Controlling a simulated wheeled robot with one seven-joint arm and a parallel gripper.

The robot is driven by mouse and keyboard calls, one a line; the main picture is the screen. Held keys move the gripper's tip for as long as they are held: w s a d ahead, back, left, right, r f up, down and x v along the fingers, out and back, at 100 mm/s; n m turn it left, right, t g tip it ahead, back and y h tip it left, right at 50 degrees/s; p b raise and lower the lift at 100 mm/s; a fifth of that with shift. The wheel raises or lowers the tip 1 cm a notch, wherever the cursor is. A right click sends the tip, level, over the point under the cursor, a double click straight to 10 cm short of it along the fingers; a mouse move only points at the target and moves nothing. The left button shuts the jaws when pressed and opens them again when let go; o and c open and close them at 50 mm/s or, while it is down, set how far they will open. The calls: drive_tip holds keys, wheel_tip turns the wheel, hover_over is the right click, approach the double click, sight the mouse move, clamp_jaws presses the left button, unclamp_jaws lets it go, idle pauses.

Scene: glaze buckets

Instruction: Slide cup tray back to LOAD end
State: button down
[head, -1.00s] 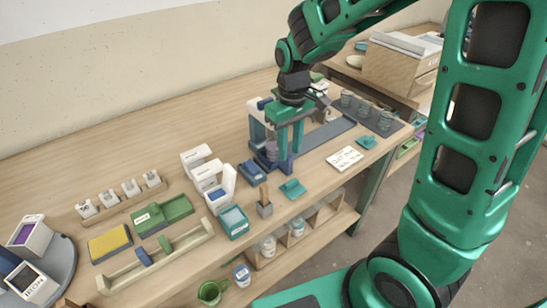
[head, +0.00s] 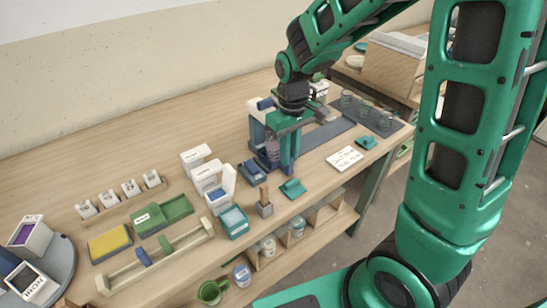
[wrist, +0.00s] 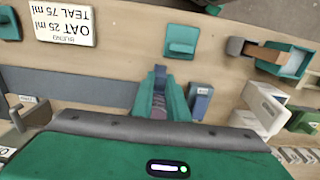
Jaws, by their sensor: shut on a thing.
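My gripper (head: 290,148) points down over the blue stand (head: 257,130) near the middle of the bench. It is shut on a blue upright piece, seemingly the cup tray's grip; the fingers hide most of it. In the wrist view my gripper (wrist: 161,98) has this blue piece (wrist: 160,72) between its teal fingers. A ribbed purple-grey cup (head: 273,150) stands beside the fingers, within the stand. The dark grey track (head: 328,133) runs from the stand toward the right. I cannot make out the tray's edges or a LOAD label.
Several grey cups stand on a dark strip (head: 390,130) at the right. A white label card (head: 345,158), teal pieces (head: 293,188) and a small blue box (head: 252,172) lie near the stand. White dispensers (head: 207,175) stand to the left. The bench front edge is close.

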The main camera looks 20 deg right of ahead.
drive_tip(key=shift+w+d, duration=0.6)
drive_tip(key=shift+d, duration=1.15)
drive_tip(key=shift+w+d, duration=0.55)
drive_tip(key=shift+d, duration=1.2)
drive_tip(key=shift+w+d, duration=0.6)
drive_tip(key=shift+d, duration=1.15)
drive_tip(key=shift+w+d, duration=0.6)
drive_tip(key=shift+d, duration=1.15)
drive_tip(key=shift+w+d, duration=0.55)
drive_tip(key=shift+d, duration=1.15)
drive_tip(key=shift+w+d, duration=0.6)
drive_tip(key=shift+d, duration=1.15)
drive_tip(key=shift+w+d, duration=0.45)
drive_tip(key=shift+d, duration=1)
drive_tip(key=shift+w+d, duration=0.5)
drive_tip(key=shift+d, duration=0.9)
drive_tip(key=shift+w+d, duration=0.45)
drive_tip(key=shift+d, duration=1)
drive_tip(key=c, duration=1.8)
unclamp_jaws()
